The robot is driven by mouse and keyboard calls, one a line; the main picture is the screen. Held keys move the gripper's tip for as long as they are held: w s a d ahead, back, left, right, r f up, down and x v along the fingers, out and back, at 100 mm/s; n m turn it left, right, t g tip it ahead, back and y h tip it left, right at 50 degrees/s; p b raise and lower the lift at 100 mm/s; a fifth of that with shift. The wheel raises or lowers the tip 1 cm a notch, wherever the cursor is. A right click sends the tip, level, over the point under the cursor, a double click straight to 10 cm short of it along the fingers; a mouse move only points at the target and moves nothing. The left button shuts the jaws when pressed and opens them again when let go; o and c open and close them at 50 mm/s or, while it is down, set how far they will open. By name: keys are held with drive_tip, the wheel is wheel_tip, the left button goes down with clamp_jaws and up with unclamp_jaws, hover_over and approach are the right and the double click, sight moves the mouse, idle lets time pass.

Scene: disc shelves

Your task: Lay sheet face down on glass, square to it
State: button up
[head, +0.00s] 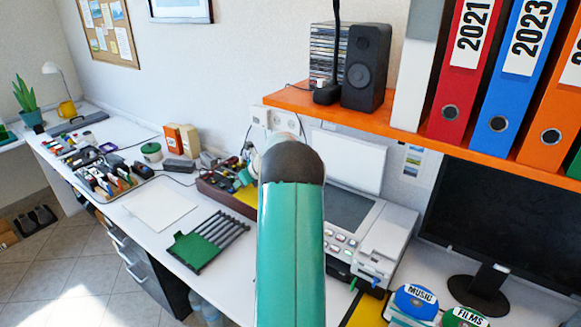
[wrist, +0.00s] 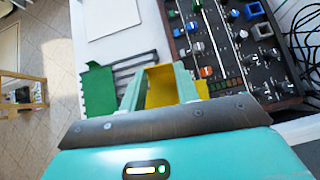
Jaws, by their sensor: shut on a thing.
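A white sheet (head: 158,207) lies flat on the desk, left of the green tray. It also shows at the top of the wrist view (wrist: 108,14). The scanner glass (head: 347,207) is a dark grey bed, bare where I see it, with its white lid (head: 348,160) raised behind it. My gripper (wrist: 165,82) is in front of the mixer, left of the scanner, with a yellow thing (wrist: 161,88) between its pale green fingers. I cannot tell whether this yellow thing is a sheet. In the head view my arm hides part of the scanner.
A green tray with dark slats (head: 198,249) lies at the desk's front edge. The knobbed mixer (wrist: 228,45) stands right of my gripper in the wrist view. An orange shelf (head: 400,130) with binders and a speaker (head: 366,66) overhangs the scanner. A monitor (head: 510,210) stands at right.

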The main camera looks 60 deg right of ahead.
drive_tip(key=s+d+r, duration=0.4)
drive_tip(key=s+d, duration=0.6)
drive_tip(key=s, duration=0.3)
drive_tip(key=shift+s+d+f, duration=0.1)
drive_tip(key=shift+f, duration=1.65)
drive_tip(key=shift+s+d+f, duration=0.1)
drive_tip(key=shift+f, duration=1.65)
drive_tip(key=shift+f, duration=0.5)
drive_tip(key=o, duration=1)
drive_tip(key=shift+o, duration=0.2)
drive_tip(key=v, duration=1.2)
